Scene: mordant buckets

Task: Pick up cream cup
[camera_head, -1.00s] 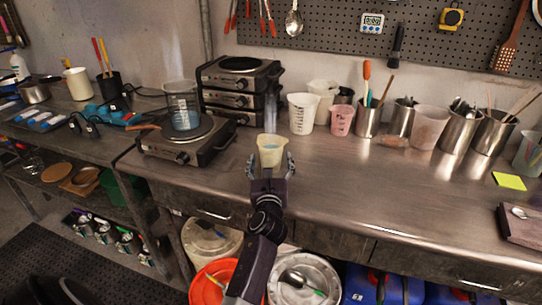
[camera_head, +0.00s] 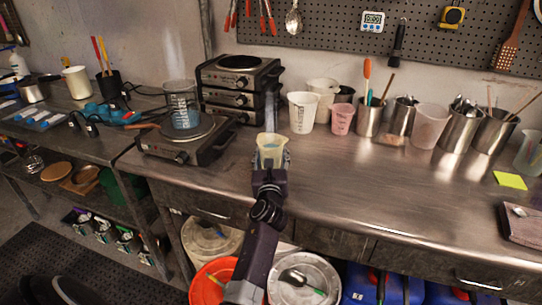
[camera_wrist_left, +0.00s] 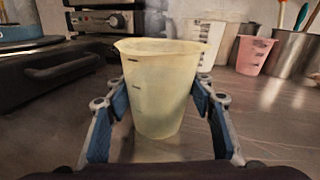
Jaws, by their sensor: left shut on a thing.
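The cream cup (camera_head: 271,146) is a pale yellow beaker with a pouring lip, upright near the front edge of the steel bench. It fills the middle of the left wrist view (camera_wrist_left: 160,85). My left gripper (camera_head: 271,160) is shut on it, with a blue-padded finger on each side of the cup, as the left wrist view shows (camera_wrist_left: 158,105). I cannot tell whether its base touches the bench. My right gripper is not in view.
A hot plate (camera_head: 187,140) with a clear beaker (camera_head: 181,108) stands to the left. White (camera_head: 302,112) and pink (camera_head: 341,119) cups and several steel containers line the back.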

